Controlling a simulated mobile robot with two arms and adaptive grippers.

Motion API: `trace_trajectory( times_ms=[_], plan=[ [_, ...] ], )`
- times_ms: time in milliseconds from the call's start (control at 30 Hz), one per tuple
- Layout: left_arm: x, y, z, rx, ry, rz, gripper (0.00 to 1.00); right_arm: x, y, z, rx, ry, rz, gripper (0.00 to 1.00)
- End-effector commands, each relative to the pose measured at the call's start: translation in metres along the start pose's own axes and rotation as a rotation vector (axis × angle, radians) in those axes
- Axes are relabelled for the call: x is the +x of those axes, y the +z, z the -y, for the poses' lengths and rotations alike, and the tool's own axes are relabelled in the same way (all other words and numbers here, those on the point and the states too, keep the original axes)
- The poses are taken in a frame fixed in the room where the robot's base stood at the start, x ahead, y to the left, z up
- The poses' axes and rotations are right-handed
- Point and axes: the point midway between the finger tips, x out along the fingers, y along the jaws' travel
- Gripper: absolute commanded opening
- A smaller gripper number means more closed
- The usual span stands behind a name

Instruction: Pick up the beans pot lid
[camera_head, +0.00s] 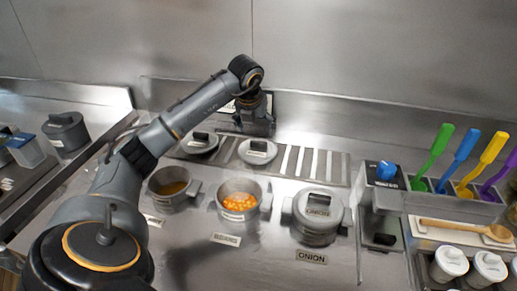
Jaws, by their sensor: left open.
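Two grey pot lids lie on the slotted rack at the back. One lid (257,152) is behind the open pot of orange beans (239,216); the other lid (199,143) is further left. I cannot read which is the beans lid, but the first lies nearest straight behind the beans pot. My left gripper (256,128) points down just behind and above that first lid, with a visible space around the lid's dark handle. It is open and seems to hold nothing; its fingertips are small and dark. My right gripper is not in view.
A pot of brown liquid (172,188) stands left of the beans. A lidded onion pot (317,222) stands right. A dispenser with a blue knob (386,170), coloured utensils (465,160) and a wooden spoon (465,228) are further right. The steel wall closes the back.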

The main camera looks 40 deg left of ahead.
Motion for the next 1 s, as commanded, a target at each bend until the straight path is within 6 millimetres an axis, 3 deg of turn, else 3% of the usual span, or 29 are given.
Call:
trace_trajectory(
  times_ms=[267,567,833,867,1000],
  plan=[
    [0.022,-0.001,0.001,-0.001,0.000,-0.002,0.81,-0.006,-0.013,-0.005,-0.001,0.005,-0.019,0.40],
    [0.063,-0.003,0.002,-0.001,0.000,-0.003,0.81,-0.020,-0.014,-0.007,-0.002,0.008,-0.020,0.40],
    [0.069,-0.003,0.001,0.001,0.000,0.001,0.81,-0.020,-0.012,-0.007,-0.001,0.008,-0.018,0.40],
    [0.069,-0.003,0.001,0.001,0.000,0.001,0.79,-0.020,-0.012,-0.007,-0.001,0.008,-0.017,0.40],
    [0.069,-0.003,0.001,0.000,0.000,0.001,0.51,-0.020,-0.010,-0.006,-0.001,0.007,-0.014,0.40]
  ],
)
